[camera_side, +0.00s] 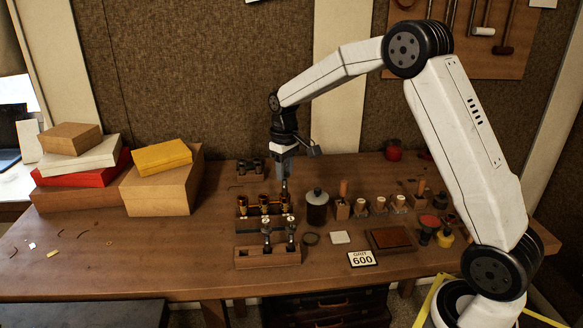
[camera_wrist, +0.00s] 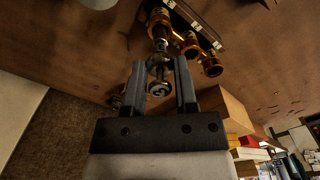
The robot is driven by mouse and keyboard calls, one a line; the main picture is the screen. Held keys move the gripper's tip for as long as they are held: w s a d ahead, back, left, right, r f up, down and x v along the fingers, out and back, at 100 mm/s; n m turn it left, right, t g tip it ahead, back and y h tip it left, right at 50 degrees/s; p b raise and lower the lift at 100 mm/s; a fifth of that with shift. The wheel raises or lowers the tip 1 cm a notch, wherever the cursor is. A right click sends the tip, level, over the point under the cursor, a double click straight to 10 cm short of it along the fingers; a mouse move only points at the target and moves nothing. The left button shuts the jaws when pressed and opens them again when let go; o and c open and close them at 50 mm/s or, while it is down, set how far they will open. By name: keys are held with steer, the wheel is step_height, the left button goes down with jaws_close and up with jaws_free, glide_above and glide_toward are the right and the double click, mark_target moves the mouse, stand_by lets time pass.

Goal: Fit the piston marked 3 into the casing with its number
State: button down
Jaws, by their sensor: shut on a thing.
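My gripper (camera_side: 285,184) points down over the right end of a row of brass casings. In the wrist view its two fingers (camera_wrist: 159,80) are closed on a metal piston (camera_wrist: 158,88). The piston's lower end is at or just above the right casing (camera_side: 286,201); I cannot tell whether it has entered. The middle casing (camera_side: 264,204) and left casing (camera_side: 243,206) stand beside it in a dark holder. The casings also show in the wrist view (camera_wrist: 212,67). Two other pistons (camera_side: 266,232) (camera_side: 291,232) stand in a wooden rack in front.
The wooden rack (camera_side: 262,260) stands close in front of the casings. A dark jar with a pale lid (camera_side: 317,207) is just right of them. Small wooden blocks and bottles (camera_side: 440,237) stand farther right. Boxes (camera_side: 160,188) are stacked at left; the front left table is mostly clear.

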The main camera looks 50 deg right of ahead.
steer(key=shift+f, duration=1.8)
stand_by(0.4)
jaws_free()
stand_by(0.4)
steer(key=shift+r, duration=0.15)
steer(key=shift+r, duration=3.35)
